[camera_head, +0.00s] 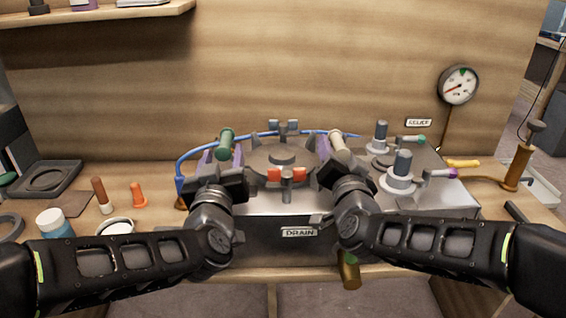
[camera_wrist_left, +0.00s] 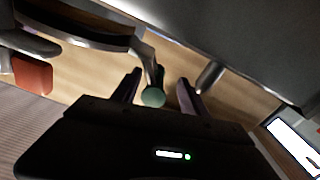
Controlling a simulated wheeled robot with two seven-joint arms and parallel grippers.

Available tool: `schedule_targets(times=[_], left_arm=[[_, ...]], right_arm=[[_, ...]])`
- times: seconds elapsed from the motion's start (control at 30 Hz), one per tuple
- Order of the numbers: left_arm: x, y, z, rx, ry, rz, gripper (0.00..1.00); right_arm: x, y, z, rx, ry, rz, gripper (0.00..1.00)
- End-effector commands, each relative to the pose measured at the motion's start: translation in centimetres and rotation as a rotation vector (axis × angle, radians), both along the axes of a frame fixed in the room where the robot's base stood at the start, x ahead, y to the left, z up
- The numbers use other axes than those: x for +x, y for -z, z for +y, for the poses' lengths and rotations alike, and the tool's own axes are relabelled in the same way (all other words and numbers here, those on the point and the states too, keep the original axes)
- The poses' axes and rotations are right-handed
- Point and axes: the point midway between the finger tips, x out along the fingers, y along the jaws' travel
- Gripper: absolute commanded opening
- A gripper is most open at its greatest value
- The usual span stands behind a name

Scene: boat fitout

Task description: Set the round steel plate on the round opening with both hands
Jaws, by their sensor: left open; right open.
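The round grey steel plate (camera_head: 262,157) has a raised hub in its middle and lies level over the steel box (camera_head: 262,203) marked DRAIN. The round opening is hidden, and I cannot tell whether the plate is seated. A green handle (camera_head: 227,139) is at the plate's left and a beige handle (camera_head: 337,142) at its right. My left gripper (camera_head: 222,156) is open at the green handle. In the left wrist view the green handle's end (camera_wrist_left: 153,97) shows between the spread fingers. My right gripper (camera_head: 338,152) is open at the beige handle.
Two valves (camera_head: 401,169) with coloured levers stand on the box's right. A gauge (camera_head: 458,85) is on the back wall. A blue hose (camera_head: 180,165) runs behind the plate. An orange cone (camera_head: 138,194), a jar (camera_head: 54,223) and a grey tray (camera_head: 72,167) are at left.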

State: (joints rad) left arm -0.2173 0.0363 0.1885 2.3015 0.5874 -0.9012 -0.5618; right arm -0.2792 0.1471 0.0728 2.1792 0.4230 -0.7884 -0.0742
Motion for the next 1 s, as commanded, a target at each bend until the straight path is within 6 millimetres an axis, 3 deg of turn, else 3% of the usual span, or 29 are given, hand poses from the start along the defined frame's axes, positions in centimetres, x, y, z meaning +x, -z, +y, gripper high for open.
schedule_targets(times=[0.03, 0.33, 0.77, 1.0], left_arm=[[-0.9, -0.5, -0.1, -0.002, 0.001, -0.011, 0.52], [-4.2, -2.0, -0.2, -0.012, -0.002, -0.041, 0.52], [-4.5, -2.3, -0.3, -0.014, -0.002, -0.046, 0.52], [-4.5, -2.3, -0.3, -0.014, -0.002, -0.046, 0.52]], right_arm=[[0.2, 1.2, -1.1, 0.001, 0.021, 0.024, 0.53], [0.2, 1.0, -1.2, 0.001, 0.023, 0.021, 0.53], [0.1, 0.6, -1.3, 0.000, 0.026, 0.016, 0.53], [-1.6, 0.5, -1.2, 0.000, 0.022, 0.014, 0.53]])
